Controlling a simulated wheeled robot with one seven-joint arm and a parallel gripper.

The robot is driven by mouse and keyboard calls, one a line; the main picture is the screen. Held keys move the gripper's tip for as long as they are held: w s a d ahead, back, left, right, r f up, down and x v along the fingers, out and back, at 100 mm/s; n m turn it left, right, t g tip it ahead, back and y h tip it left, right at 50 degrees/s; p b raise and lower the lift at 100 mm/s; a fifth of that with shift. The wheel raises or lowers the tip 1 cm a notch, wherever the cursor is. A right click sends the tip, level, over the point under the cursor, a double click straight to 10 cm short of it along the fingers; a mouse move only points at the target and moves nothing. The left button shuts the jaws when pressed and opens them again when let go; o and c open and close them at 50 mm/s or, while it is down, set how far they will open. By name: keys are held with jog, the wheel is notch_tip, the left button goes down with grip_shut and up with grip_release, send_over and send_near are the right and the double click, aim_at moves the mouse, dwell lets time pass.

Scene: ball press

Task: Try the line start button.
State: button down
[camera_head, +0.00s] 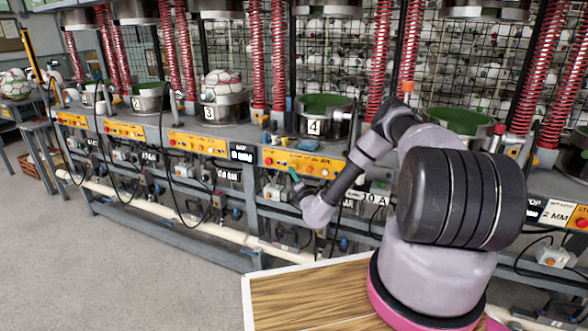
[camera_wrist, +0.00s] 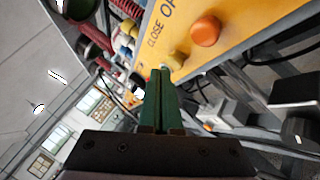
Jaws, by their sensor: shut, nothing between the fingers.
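Yellow control panels with round buttons run along the front of the press line; the one below press 4 (camera_head: 318,167) is nearest my gripper. In the wrist view, the yellow panel (camera_wrist: 185,22) carries an orange button (camera_wrist: 205,31) and a yellowish button (camera_wrist: 173,60), with the words "CLOSE" and "OP…" on it. I cannot tell which button is the line start. My gripper (camera_head: 293,174) has its green fingers shut and empty in front of the panel. In the wrist view, the fingertips (camera_wrist: 160,70) lie close beside the yellowish button; contact cannot be told.
Press bowls stand above the panels, one holding a ball (camera_head: 222,82). Hoses, grey boxes and a white pipe (camera_head: 180,217) lie below. A wooden tabletop (camera_head: 310,298) is at the front. Grey floor at the left (camera_head: 120,285) is clear.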

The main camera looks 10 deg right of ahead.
jog(key=shift+w+d, duration=0.15)
jog(key=shift+w, duration=0.05)
jog(key=shift+w+d, duration=0.3)
jog(key=shift+w, duration=0.1)
dwell(0.7)
dwell(0.4)
jog(key=shift+s+a, duration=0.55)
jog(key=shift+s, duration=0.2)
jog(key=s+a, duration=0.1)
jog(key=s, duration=0.1)
jog(key=s+a, duration=0.2)
dwell(0.6)
